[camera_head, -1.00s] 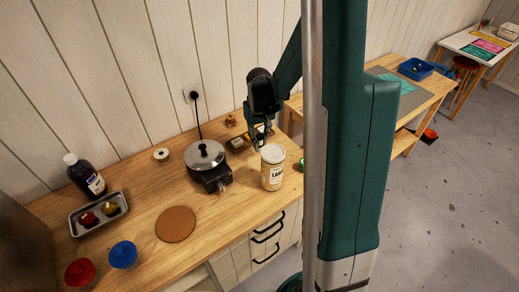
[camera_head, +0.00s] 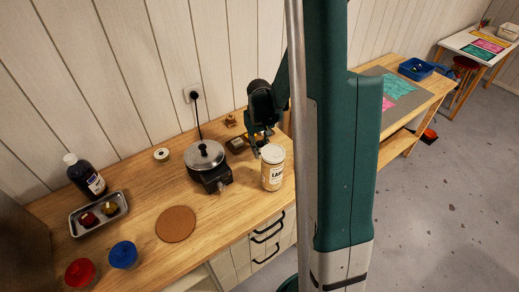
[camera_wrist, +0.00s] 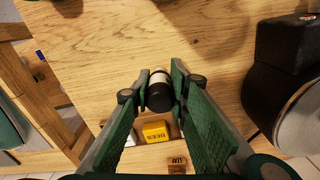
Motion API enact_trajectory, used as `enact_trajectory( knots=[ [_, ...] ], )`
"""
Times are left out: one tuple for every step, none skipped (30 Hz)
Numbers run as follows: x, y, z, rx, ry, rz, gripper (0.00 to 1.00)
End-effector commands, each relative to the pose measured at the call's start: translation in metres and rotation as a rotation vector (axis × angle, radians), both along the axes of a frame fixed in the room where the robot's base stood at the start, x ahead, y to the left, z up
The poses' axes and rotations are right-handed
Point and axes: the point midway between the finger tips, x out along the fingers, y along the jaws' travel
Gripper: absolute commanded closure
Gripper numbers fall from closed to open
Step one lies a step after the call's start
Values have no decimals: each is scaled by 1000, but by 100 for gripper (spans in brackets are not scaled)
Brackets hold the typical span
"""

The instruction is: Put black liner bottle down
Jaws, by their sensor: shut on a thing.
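The black liner bottle (camera_wrist: 159,93) shows in the wrist view between my gripper's fingertips, its black end towards the camera and a pale band beyond. My gripper (camera_wrist: 160,88) is shut on it, above the wooden counter. In the head view my gripper (camera_head: 260,148) points down at the back right of the counter (camera_head: 130,185), just behind the cream can. The bottle is too small and covered to make out there. I cannot tell whether the bottle touches the counter.
A lidded pot (camera_head: 205,155) on a black burner is to the left. A cork mat (camera_head: 175,224) lies on clear counter.

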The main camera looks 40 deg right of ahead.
Motion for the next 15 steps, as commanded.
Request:
enact_trajectory(
  knots=[
    [0, 0, 0, 0, 0, 0, 94],
    [0, 0, 0, 0, 0, 0, 94],
    [0, 0, 0, 0, 0, 0, 94],
    [0, 0, 0, 0, 0, 0, 94],
    [0, 0, 0, 0, 0, 0, 94],
    [0, 0, 0, 0, 0, 0, 94],
    [0, 0, 0, 0, 0, 0, 94],
    [0, 0, 0, 0, 0, 0, 94],
    [0, 0, -1, 0, 0, 0, 94],
    [0, 0, -2, 0, 0, 0, 94],
    [0, 0, -3, 0, 0, 0, 94],
    [0, 0, -4, 0, 0, 0, 94],
    [0, 0, -4, 0, 0, 0, 81],
    [0, 0, -3, 0, 0, 0, 77],
    [0, 0, -3, 0, 0, 0, 72]
  ],
)
